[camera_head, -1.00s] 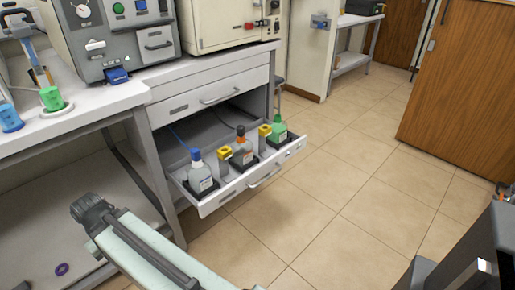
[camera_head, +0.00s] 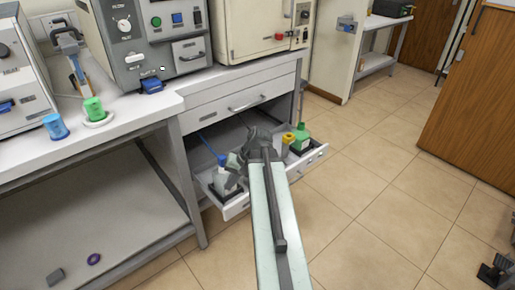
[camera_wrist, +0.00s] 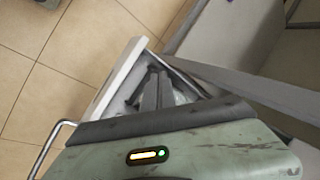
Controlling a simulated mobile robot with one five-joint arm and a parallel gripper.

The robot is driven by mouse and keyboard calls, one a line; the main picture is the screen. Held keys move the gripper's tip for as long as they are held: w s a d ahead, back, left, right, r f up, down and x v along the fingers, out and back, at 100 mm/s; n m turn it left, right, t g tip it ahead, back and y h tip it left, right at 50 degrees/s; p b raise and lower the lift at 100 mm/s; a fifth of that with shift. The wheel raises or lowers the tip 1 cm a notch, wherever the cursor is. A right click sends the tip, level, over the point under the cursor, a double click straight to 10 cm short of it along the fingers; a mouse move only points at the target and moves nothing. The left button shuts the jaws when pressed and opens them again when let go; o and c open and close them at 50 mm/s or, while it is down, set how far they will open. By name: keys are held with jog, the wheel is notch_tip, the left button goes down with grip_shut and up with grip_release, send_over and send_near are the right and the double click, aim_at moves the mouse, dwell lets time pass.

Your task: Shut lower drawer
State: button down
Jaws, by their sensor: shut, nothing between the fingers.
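The lower drawer (camera_head: 313,160) stands pulled out under the bench, with its white front facing the open floor. A silver handle (camera_wrist: 52,148) shows at lower left.
The upper drawer (camera_head: 235,102) above is shut. Bench legs (camera_head: 190,200) stand left of the open drawer.

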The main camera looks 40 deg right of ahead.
jog(key=s+d+r+m+t+p, duration=0.25)
jog(key=s+d+r, duration=0.25)
jog(key=d, duration=0.5)
jog(key=s+d+r+m+t+p, duration=0.2)
jog(key=s+d+r+m+t, duration=0.15)
jog(key=s+d+r, duration=0.45)
jog(key=w+d+b+x, duration=0.1)
jog(key=b+x, duration=0.6)
jog(key=x, duration=0.9)
jog(key=shift+d+r+g+h, duration=0.25)
jog(key=shift+d+g+h, duration=0.15)
jog(key=shift+d, duration=0.3)
jog(key=shift+w, duration=0.15)
